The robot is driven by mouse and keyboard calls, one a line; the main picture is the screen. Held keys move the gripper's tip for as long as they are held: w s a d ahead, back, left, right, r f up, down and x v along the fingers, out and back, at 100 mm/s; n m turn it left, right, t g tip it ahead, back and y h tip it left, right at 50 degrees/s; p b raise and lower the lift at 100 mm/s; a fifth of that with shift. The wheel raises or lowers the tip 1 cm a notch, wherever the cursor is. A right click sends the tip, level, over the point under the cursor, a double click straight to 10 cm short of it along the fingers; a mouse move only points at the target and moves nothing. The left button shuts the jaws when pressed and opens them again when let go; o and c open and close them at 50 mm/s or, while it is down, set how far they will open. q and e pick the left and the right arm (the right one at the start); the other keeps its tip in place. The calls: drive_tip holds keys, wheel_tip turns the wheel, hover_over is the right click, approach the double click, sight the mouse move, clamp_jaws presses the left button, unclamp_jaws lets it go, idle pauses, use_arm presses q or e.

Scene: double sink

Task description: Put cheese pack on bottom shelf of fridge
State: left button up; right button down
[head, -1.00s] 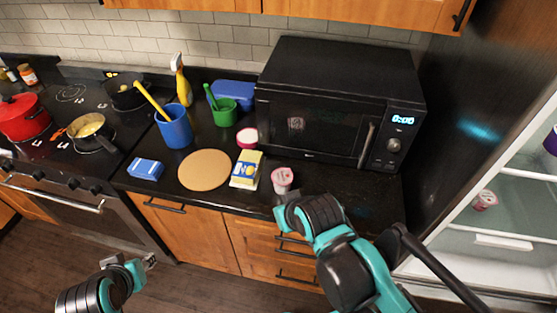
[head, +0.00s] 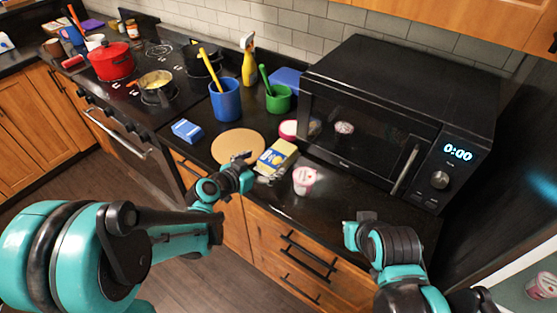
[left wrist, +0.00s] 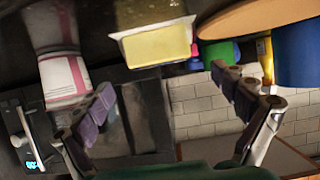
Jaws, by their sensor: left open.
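The cheese pack (head: 275,157), yellow and white with a blue label, lies on the black counter between a round board and a pink-and-white cup. My left gripper (head: 254,169) is open and empty at the front-left side of the pack. In the left wrist view, the pale yellow pack (left wrist: 158,45) lies ahead of the parted fingers (left wrist: 163,85), apart from them. The fridge (head: 515,290) shows only as a slice of its lit interior at the lower right; its bottom shelf is out of view. My right arm is at lower right, its fingers not distinguishable.
The pink-and-white cup (head: 306,180) stands just right of the pack. The round board (head: 238,147), a blue box (head: 187,131), a blue cup (head: 225,100) and a green cup (head: 279,98) are on the left. The microwave (head: 400,115) stands behind on the right.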

sight(277, 153)
use_arm(q)
drive_tip(key=b+x, duration=0.1)
drive_tip(key=x, duration=0.2)
drive_tip(key=shift+a, duration=0.1)
use_arm(e)
drive_tip(key=shift+f, duration=0.5)
use_arm(q)
drive_tip(key=x, duration=0.1)
drive_tip(key=b+x, duration=0.1)
drive_tip(key=x, duration=0.1)
drive_tip(key=b+x, duration=0.1)
drive_tip(key=x, duration=0.1)
drive_tip(key=shift+w+r, duration=0.25)
drive_tip(key=shift+r, duration=0.1)
use_arm(e)
wheel_tip(277, 153, down, 2)
use_arm(q)
drive_tip(key=shift+s+r, duration=0.1)
drive_tip(key=shift+c, duration=1.3)
drive_tip(key=c, duration=1.5)
